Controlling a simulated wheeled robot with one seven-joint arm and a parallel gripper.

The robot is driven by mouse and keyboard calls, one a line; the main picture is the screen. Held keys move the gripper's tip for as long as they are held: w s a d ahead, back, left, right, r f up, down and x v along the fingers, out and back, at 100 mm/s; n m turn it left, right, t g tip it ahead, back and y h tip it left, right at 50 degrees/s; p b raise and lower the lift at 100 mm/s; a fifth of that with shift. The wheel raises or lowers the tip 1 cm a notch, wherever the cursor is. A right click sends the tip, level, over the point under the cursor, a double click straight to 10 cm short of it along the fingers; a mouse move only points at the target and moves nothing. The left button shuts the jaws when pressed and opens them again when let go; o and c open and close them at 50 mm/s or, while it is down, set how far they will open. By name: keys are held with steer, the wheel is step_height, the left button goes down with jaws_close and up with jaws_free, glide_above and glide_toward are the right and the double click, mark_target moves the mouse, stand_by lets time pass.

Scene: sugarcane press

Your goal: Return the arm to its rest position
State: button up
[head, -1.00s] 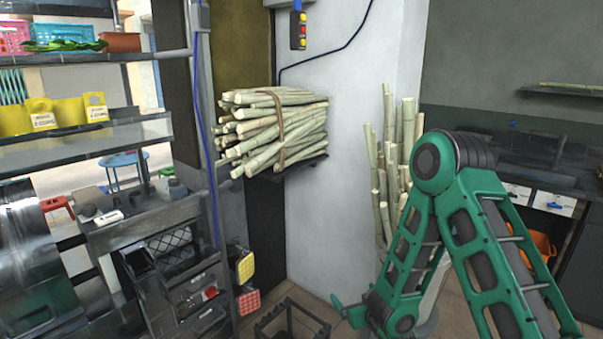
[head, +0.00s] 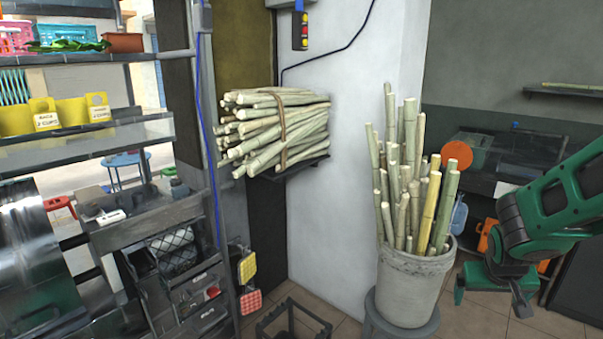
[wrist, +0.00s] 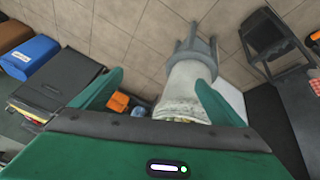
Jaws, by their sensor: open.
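My green arm comes in from the right edge of the head view. My gripper (head: 492,294) hangs low at the right, to the right of the bucket and apart from it. In the wrist view my gripper (wrist: 160,90) shows two green fingers spread wide apart, with nothing held between them. Beyond the fingers the pale bucket (wrist: 187,88) and the tiled floor show.
The bucket (head: 412,289) of upright canes stands on a grey stool (head: 400,322). A tied cane bundle (head: 275,128) lies on a wall shelf. A dark crate (head: 292,322) is on the floor.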

steer(key=s+a+r+m+g+y, duration=0.1)
steer(key=s+r, duration=0.3)
steer(key=s, duration=0.8)
steer(key=s+a+r+m+g+y, duration=0.1)
steer(key=s+r+m+g+y, duration=0.1)
steer(key=s, duration=0.9)
steer(key=shift+s+a+r+g+y, duration=0.3)
steer(key=shift+s+r+g+y, duration=0.1)
steer(key=shift+r+g, duration=0.4)
steer(key=shift+w, duration=0.2)
steer(key=shift+w+f, duration=0.2)
steer(key=shift+w, duration=0.3)
